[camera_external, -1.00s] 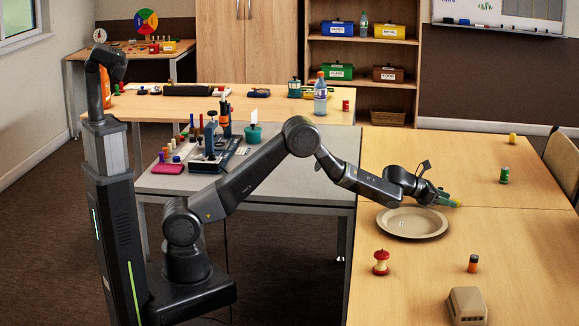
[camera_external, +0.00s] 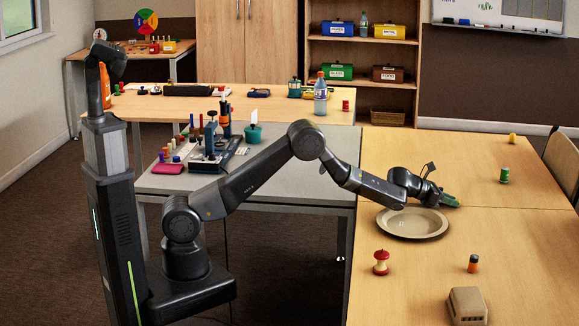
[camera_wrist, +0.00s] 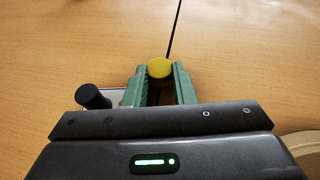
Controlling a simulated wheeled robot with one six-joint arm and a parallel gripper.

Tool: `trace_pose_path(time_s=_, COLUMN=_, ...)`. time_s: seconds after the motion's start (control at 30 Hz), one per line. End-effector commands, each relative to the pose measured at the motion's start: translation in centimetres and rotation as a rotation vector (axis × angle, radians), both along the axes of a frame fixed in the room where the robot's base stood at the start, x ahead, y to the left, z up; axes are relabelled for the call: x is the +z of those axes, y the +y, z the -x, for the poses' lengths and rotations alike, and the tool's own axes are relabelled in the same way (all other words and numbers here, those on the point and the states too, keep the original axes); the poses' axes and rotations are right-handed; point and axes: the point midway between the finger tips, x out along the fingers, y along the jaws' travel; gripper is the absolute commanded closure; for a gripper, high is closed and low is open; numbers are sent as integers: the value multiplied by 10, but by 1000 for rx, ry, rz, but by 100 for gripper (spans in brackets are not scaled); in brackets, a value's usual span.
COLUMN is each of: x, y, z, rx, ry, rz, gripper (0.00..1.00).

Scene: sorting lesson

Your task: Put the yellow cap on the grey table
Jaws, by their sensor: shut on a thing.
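The yellow cap (camera_wrist: 159,68) sits between the green fingertips of my gripper (camera_wrist: 159,80) in the wrist view, and the gripper is shut on it. In the external view my gripper (camera_external: 447,200) is over the wooden table on the right, just beyond the beige plate; the cap cannot be made out there. How far the cap is from the wood is hard to tell. The grey table (camera_external: 285,183) stands left of the wooden table, behind my arm. Its left part holds several objects, and its right part is bare.
The beige plate (camera_external: 412,234) lies near my gripper. A rack of tools (camera_external: 212,150) and a pink block (camera_external: 168,169) occupy the grey table.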

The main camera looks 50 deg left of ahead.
Motion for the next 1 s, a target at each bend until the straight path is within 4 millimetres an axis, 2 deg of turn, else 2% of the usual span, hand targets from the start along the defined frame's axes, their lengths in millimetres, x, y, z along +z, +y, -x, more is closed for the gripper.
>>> trace_pose_path(time_s=0.27, x=5, y=0, z=0, rx=0, ry=-1, rz=1, gripper=100)
trace_pose_path(time_s=0.7, x=80, y=1, z=0, rx=1, ry=-2, rz=-1, gripper=100)
trace_pose_path(time_s=0.83, x=93, y=0, z=0, rx=0, ry=-1, rz=0, gripper=100)
trace_pose_path(time_s=1.0, x=100, y=0, z=0, rx=0, ry=0, rz=0, gripper=100)
